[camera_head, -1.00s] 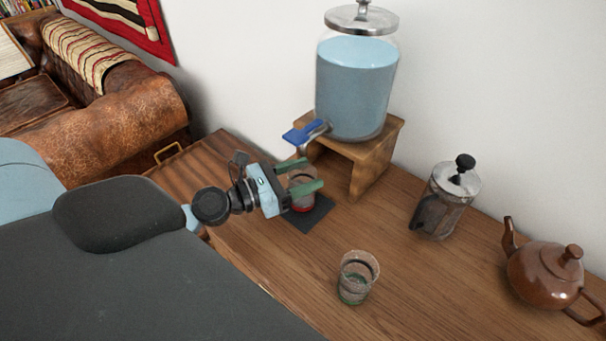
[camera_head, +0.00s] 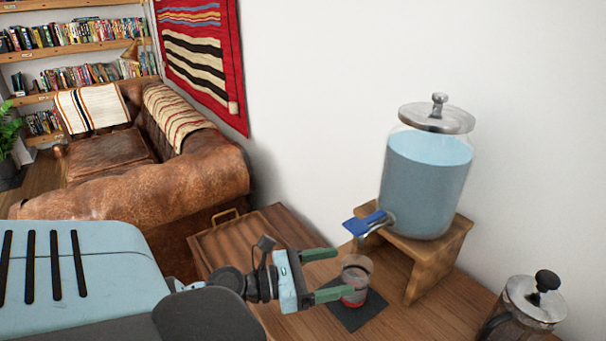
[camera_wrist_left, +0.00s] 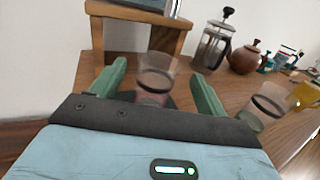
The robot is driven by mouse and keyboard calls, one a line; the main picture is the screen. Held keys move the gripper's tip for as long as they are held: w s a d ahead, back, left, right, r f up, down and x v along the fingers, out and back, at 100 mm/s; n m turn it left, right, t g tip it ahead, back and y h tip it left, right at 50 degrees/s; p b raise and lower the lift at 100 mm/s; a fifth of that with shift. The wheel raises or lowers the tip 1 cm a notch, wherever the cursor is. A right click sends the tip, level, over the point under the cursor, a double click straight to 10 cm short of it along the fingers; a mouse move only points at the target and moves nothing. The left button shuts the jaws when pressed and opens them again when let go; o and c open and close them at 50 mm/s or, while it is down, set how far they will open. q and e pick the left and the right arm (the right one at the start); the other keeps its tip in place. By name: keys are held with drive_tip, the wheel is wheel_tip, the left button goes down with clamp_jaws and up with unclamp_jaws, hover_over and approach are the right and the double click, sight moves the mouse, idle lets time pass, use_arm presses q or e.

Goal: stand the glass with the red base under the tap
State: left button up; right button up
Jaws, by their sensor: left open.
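The glass with the red base (camera_head: 355,281) stands upright on a dark mat (camera_head: 362,316), below the tap (camera_head: 368,222) with its blue lever. The tap is on a large jar of blue liquid (camera_head: 426,185), set on a wooden stand (camera_head: 432,268). My left gripper (camera_head: 350,272) is open, its green fingertips near the glass on either side. In the left wrist view the glass (camera_wrist_left: 157,78) shows between the fingers, towards their tips; its base is partly hidden. My right gripper is not in view.
A French press (camera_head: 524,308) stands at the right. The left wrist view also shows a second glass (camera_wrist_left: 266,106), a brown teapot (camera_wrist_left: 245,58) and a yellow item (camera_wrist_left: 304,95). A leather sofa (camera_head: 140,185) is beyond the wooden top. A white wall is behind the jar.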

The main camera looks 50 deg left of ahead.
use_arm(q)
drive_tip(key=b+v, duration=0.1)
drive_tip(key=v, duration=0.4)
drive_tip(key=shift+s+a+f, duration=0.1)
drive_tip(key=shift+s+a, duration=0.05)
drive_tip(key=shift+s, duration=0.2)
drive_tip(key=shift+s+a+b, duration=0.2)
drive_tip(key=shift+s+b, duration=0.1)
drive_tip(key=shift+s, duration=0.1)
